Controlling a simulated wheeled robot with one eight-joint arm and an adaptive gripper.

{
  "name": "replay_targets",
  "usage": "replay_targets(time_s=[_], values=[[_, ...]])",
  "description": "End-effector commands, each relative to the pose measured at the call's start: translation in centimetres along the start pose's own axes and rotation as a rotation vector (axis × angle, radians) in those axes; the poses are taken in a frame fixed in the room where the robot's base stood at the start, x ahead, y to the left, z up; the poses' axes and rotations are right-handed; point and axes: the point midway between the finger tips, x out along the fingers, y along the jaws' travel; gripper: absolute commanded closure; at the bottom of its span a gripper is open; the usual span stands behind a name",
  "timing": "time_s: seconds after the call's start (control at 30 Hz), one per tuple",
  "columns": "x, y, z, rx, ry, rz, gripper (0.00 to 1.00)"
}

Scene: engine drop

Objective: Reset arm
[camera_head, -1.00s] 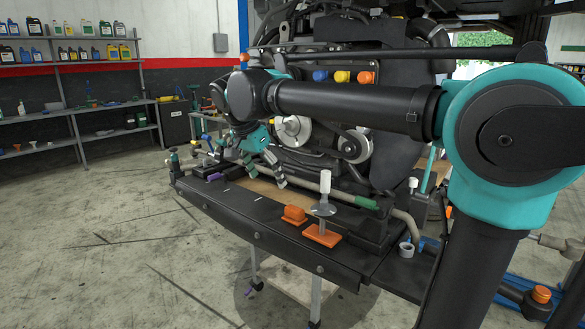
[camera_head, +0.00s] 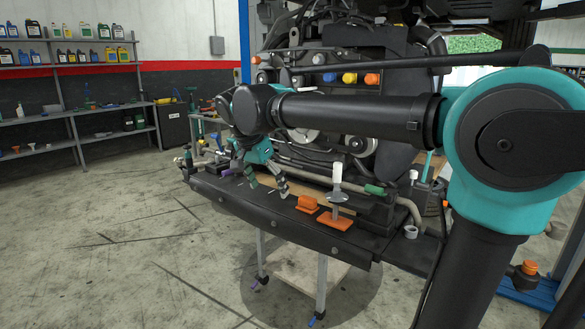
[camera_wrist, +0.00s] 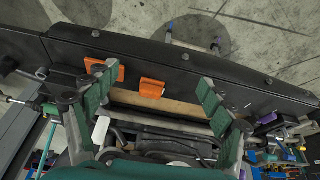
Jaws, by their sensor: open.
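My gripper (camera_head: 268,188) is open and empty, its two green-padded fingers spread and pointing down over the front strip of the dark wheeled bench. In the wrist view my gripper (camera_wrist: 157,82) shows nothing between its fingers. An orange block (camera_wrist: 152,88) shows between and beyond the fingertips, apart from them. The arm is stretched out across the front of the engine (camera_head: 400,50), bent at the large teal joint on the right.
The dark bench (camera_head: 260,212) carries an orange block (camera_head: 308,203) and an orange base (camera_head: 334,221) with a white-handled post. A grey ring (camera_head: 411,232) lies at its right end. Shelves with bottles (camera_head: 75,105) stand far left. The floor at left is clear.

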Motion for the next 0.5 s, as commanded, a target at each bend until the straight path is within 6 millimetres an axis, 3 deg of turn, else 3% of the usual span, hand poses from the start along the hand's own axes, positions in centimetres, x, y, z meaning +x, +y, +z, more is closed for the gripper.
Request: replay_targets(time_s=[0.27, 0.5], values=[[5.2, 3.4, -1.0, -0.077, -0.035, -0.016, 0.18], [12.4, 9.1, -1.3, -0.191, -0.071, -0.059, 0.18]])
